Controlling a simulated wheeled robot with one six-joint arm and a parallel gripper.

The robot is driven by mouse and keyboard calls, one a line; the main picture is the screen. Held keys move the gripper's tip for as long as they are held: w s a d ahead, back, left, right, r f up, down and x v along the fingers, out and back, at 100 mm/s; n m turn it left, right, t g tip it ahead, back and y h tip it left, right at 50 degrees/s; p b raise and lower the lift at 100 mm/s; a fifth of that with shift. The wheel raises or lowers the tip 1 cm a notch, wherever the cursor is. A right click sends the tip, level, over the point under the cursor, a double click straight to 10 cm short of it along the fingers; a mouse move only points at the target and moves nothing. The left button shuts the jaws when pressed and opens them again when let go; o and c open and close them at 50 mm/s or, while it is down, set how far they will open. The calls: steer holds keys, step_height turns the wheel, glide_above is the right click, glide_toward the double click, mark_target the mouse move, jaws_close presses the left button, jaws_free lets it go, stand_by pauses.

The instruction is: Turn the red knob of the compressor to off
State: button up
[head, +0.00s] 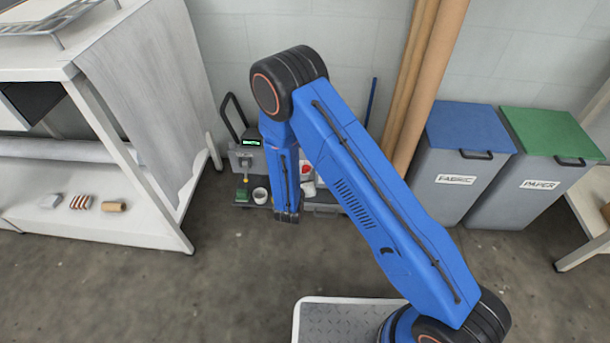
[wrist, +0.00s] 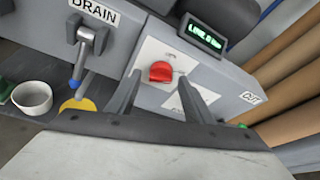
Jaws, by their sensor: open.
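The red knob (wrist: 161,71) sits on a white plate on the grey front of the compressor (wrist: 232,82) in the wrist view. My gripper (wrist: 160,90) is open, with its two fingers apart on either side below the knob; I cannot tell whether they touch anything. A label below the knob is partly hidden by the right finger.
A drain lever (wrist: 82,50) with a blue tip is left of the knob, near a white cup (wrist: 33,97) and a yellow disc (wrist: 78,106). A green-lit display (wrist: 203,35) is above right. Cardboard rolls (head: 424,85) and bins (head: 445,185) stand to the right; a white table (head: 165,225) is left.

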steer(key=shift+w, duration=0.2)
steer(key=c, duration=1)
steer(key=shift+c, duration=0.2)
